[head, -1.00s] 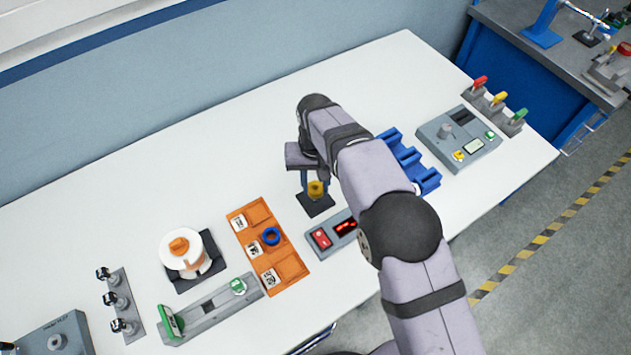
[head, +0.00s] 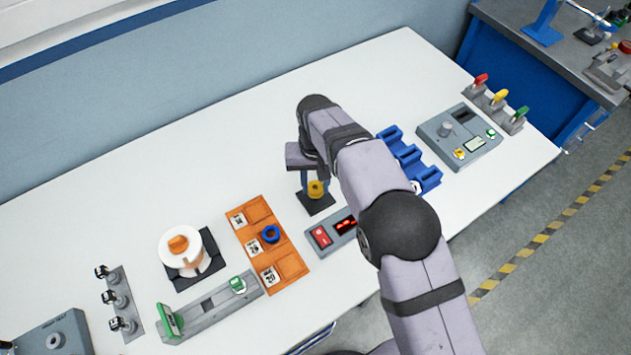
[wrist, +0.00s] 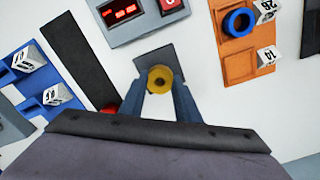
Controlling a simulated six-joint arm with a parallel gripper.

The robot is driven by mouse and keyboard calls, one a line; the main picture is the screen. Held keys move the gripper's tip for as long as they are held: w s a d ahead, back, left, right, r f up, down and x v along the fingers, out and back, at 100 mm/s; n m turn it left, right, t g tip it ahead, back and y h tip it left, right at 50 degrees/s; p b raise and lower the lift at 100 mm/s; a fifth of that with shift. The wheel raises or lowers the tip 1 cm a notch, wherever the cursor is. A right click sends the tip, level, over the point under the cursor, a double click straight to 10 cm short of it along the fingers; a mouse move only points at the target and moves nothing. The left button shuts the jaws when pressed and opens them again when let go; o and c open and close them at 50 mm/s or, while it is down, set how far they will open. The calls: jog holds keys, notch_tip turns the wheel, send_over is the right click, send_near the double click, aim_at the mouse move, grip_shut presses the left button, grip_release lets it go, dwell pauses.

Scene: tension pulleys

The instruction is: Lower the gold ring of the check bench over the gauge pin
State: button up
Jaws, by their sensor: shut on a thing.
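The gold ring (head: 316,188) is between the fingertips of my gripper (head: 314,182), over the dark square base (head: 312,207) of the check bench. In the wrist view the ring (wrist: 160,73) lies between the two blue-grey fingers (wrist: 160,88), which are shut on it, with the dark plate (wrist: 155,58) behind it. A small dark spot shows in the ring's middle. I cannot make out the gauge pin, nor tell whether it is inside the ring or how high the ring is above the base.
A grey box with a red display (head: 333,232) stands close in front of the base. An orange tray (head: 293,268) holding a blue ring (head: 270,235) is to the left. Blue holders (head: 408,158) stand to the right, partly behind my arm. White table behind is clear.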

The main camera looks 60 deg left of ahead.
jog(key=shift+f, duration=0.35)
jog(key=o, duration=1.5)
jog(key=shift+r, duration=0.15)
jog(key=shift+r+p, duration=2.55)
jog(key=shift+r, duration=1.35)
